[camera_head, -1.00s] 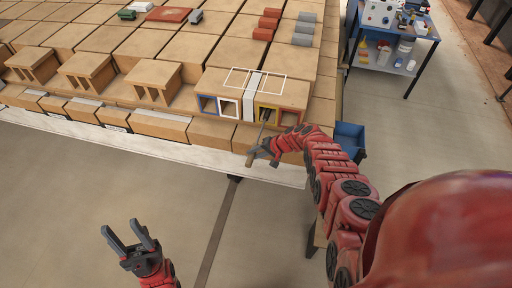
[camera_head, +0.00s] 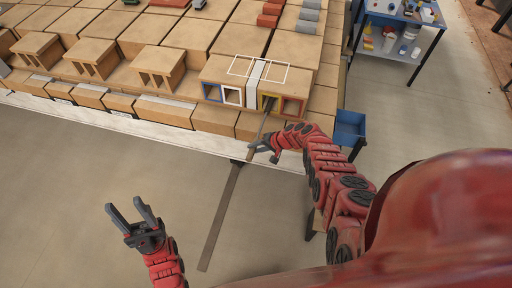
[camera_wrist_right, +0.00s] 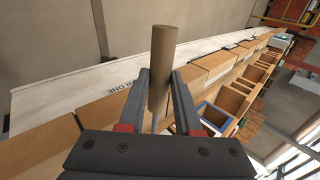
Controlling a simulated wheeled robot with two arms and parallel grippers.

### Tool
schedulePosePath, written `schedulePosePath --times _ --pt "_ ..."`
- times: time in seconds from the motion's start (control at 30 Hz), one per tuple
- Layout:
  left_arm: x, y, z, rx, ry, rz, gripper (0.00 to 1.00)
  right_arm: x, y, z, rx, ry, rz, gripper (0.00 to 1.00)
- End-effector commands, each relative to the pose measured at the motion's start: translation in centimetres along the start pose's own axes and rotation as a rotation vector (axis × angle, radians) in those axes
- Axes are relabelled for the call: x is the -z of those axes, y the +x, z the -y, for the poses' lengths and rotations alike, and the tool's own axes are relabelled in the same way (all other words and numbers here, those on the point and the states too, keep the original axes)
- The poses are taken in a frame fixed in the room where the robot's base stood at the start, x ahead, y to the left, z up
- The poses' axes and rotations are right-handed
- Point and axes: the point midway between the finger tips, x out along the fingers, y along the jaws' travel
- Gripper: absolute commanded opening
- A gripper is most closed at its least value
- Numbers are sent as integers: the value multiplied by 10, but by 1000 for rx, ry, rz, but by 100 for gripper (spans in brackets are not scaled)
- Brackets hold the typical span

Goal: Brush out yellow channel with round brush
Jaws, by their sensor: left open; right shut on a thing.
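The hollow brick (camera_head: 256,76) lies at the table's front edge, with blue, white, yellow and red outlined openings facing me. The yellow channel (camera_head: 275,104) is right of the grey band. My right gripper (camera_head: 264,147) is in front of it, shut on the round brush's handle (camera_wrist_right: 163,62), a brown cylinder in the wrist view. The brush's thin shaft (camera_head: 264,125) runs up to the yellow opening. Its bristles are too small or hidden to make out, so its depth inside cannot be told. My left gripper (camera_head: 133,214) is open and empty, over the floor.
Several other hollow bricks (camera_head: 95,57) stand left along the table. Red blocks (camera_head: 269,14) and grey blocks (camera_head: 307,20) lie behind. A blue bin (camera_head: 349,130) is at the table's right edge. A blue cart (camera_head: 405,40) with bottles stands back right.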

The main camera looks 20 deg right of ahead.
Motion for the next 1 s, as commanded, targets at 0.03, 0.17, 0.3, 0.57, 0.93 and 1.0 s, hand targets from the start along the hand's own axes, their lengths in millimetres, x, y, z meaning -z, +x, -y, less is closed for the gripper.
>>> schedulePosePath --times 0.03,0.17,0.3,0.57,0.93,1.0 --pt "-1 -5 0 0 0 0 50 3 2 -1 0 -1 -2 0" --pt "-3 -15 -1 0 0 0 50 11 3 -2 1 -4 -4 0" --pt "-4 -25 -1 0 0 0 50 20 4 -1 1 -4 -5 0" --pt "-7 -43 -2 0 0 0 50 33 5 -1 0 -2 -4 0" --pt "-12 -68 -3 0 0 0 50 49 7 -1 0 -1 1 0" --pt "-12 -73 -4 0 0 0 50 52 7 -1 0 -1 1 0"
